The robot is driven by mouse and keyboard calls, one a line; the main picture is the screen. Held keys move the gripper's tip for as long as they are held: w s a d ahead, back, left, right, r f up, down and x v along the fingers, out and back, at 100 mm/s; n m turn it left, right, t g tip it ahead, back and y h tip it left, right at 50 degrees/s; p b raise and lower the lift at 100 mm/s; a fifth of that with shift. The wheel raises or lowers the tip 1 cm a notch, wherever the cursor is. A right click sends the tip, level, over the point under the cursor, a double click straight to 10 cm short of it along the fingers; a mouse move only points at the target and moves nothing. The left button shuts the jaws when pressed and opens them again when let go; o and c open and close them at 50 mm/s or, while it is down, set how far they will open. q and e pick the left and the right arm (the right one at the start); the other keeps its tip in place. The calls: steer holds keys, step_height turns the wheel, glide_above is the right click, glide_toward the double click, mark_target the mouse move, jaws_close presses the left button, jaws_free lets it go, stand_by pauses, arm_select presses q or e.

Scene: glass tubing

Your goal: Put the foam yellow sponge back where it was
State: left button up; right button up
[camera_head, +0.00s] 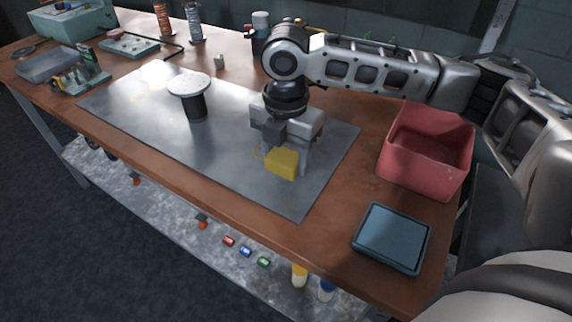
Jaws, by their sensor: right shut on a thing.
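The yellow foam sponge (282,165) is a small block over the near right part of the grey metal sheet (220,172) on the table. My right gripper (285,155) reaches in from the right, points down and is shut on the sponge. I cannot tell whether the sponge touches the sheet or hangs just above it. A thin yellow curve shows at the left finger. Faint yellow markings (150,92) show at the sheet's far left. My left gripper is not in view.
A black post with a round white top (189,84) stands on the sheet, left of my gripper. A red bin (427,150) and a blue-topped flat box (392,238) are at the right. Trays, spools and tools line the back and left. The sheet's front middle is clear.

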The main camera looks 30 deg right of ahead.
mark_target(286, 167)
steer(key=shift+f, duration=1.5)
steer(key=shift+f, duration=0.1)
steer(key=o, duration=1)
steer(key=shift+c, duration=0.2)
step_height(286, 167, up, 12)
steer(key=shift+r+p, duration=0.15)
steer(key=shift+p, duration=0.25)
